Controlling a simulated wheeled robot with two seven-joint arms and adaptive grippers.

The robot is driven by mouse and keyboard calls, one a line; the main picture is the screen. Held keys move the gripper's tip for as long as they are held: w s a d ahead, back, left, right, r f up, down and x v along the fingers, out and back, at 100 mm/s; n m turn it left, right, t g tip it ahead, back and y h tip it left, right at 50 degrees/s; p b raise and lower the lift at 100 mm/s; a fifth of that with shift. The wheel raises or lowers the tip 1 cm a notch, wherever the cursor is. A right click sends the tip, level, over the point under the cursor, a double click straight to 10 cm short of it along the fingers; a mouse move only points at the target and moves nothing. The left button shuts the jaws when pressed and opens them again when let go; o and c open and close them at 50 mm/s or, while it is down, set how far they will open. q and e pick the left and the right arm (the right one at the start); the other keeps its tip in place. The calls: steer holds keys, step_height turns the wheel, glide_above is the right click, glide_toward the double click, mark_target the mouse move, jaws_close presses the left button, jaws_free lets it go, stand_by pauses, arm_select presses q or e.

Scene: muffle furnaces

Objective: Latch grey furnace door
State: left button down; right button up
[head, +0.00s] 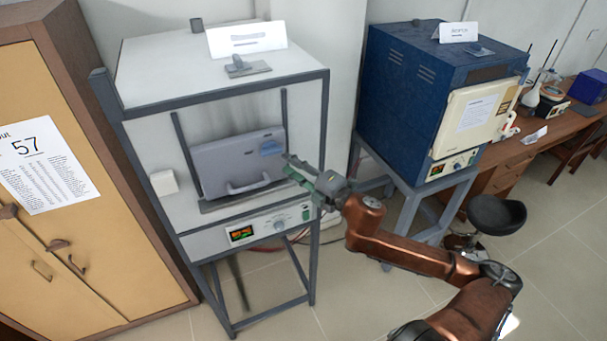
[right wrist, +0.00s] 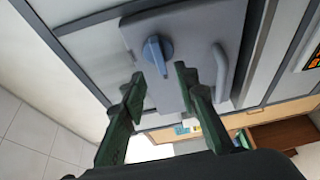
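The grey furnace (head: 225,85) stands left of centre in the head view. Its grey door (head: 225,168) lies across the front opening, with a curved handle low on it. I cannot tell whether it is fully flush. My right gripper (head: 289,165) is just right of the knob. In the right wrist view, my right gripper (right wrist: 159,78) is open and empty, its fingertips pointing at the blue knob (right wrist: 157,55) on the door (right wrist: 190,40). The knob looks just beyond the fingertips. My left gripper is out of view.
A control panel (head: 262,228) with a lit display is below the door. A blue furnace (head: 395,95) with a cream door stands to the right on its own stand. A wooden cabinet (head: 110,250) is at left. A black stool (head: 497,215) stands at right.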

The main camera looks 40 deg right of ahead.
steer(key=s, duration=0.5)
steer(key=shift+s+d, duration=0.15)
steer(key=shift+d, duration=0.25)
